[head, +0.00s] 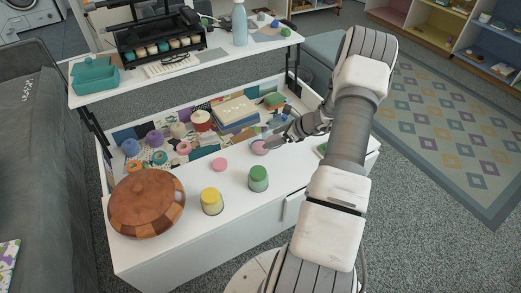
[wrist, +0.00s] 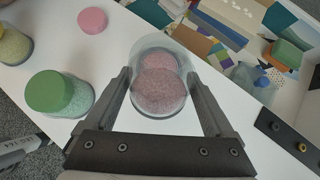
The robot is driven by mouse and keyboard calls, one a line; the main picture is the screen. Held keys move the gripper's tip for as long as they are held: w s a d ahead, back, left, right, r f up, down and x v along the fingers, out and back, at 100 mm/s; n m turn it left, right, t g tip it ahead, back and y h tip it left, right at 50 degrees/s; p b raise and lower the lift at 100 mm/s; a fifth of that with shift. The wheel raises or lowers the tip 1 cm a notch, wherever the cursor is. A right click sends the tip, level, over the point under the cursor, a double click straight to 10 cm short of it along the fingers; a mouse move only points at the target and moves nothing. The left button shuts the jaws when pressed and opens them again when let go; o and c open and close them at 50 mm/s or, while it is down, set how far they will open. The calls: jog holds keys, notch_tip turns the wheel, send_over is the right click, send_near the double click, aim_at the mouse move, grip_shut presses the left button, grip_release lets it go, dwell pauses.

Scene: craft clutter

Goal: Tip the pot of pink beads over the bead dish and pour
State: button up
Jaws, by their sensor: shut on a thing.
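The pot of pink beads (wrist: 158,92) is a clear, lidless container between my fingers in the wrist view, with pink beads inside. In the head view, its pink (head: 259,147) shows at the fingertips, partly hidden. My gripper (head: 268,140) is shut on it above the white table top; it also shows in the wrist view (wrist: 160,98). I cannot tell the pot's exact tilt or its height. A flat pink lid (head: 219,164) lies apart on the table, also in the wrist view (wrist: 92,20). I cannot make out the bead dish for certain.
A green-lidded pot (head: 258,178) and a yellow-lidded pot (head: 212,201) stand close by. A wooden lidded bowl (head: 147,205) is at the left. Behind lies an open compartment with yarn, fabric and books (head: 236,113). A raised shelf (head: 215,62) hangs over the back.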

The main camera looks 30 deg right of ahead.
jog(key=shift+f+t+y, duration=0.2)
jog(key=shift+t+y, duration=0.1)
jog(key=shift+t, duration=0.3)
jog(key=shift+w+t, duration=0.2)
jog(key=shift+t, duration=0.2)
jog(key=shift+a+r, duration=0.1)
jog(key=shift+r, duration=0.05)
jog(key=shift+r, duration=0.1)
jog(key=shift+r+p, duration=1.05)
jog(key=shift+r, duration=0.3)
